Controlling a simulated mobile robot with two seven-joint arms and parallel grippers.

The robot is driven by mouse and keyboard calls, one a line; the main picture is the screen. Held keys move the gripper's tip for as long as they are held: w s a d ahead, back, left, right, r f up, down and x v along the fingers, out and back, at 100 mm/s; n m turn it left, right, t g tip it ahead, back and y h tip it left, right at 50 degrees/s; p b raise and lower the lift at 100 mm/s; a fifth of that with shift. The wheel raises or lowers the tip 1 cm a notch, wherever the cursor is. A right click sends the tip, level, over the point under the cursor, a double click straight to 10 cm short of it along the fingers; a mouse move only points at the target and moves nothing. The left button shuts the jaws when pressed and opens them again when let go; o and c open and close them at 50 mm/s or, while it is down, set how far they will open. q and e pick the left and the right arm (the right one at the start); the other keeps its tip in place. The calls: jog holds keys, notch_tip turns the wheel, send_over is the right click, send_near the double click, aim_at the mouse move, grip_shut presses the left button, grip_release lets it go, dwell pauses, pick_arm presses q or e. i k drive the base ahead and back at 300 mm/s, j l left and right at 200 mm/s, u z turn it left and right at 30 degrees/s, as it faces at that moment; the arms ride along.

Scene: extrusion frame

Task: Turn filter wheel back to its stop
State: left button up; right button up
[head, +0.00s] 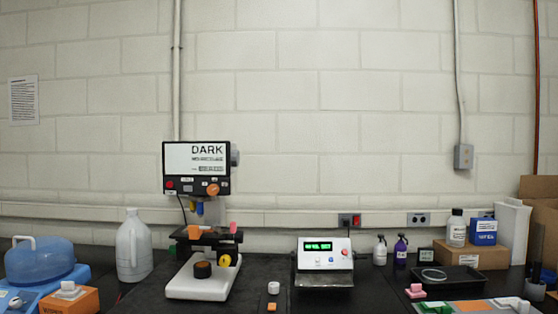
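A white-based bench instrument (195,286) stands left of centre on the dark bench. Its monitor (196,158) reads "DARK" in large letters, with smaller text below too small to read. Which part is the filter wheel is not clear. Round parts on it are an orange knob (213,189) on the monitor's lower panel, a grey knob (234,155) at its right side, a yellow knob (225,260) beside the stage, and a dark disc (202,269) on the base. The wheel's angle and stop cannot be made out. Neither of my grippers is in view.
A device with a green display (318,246) stands to the right of the instrument. A white jug (133,246) and blue water container (39,260) stand left. Small bottles (400,249), a black tray (447,279) and boxes (470,256) stand right. Bench between is mostly clear.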

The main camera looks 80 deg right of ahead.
aim_at(235, 158)
jog(key=z, duration=2.25)
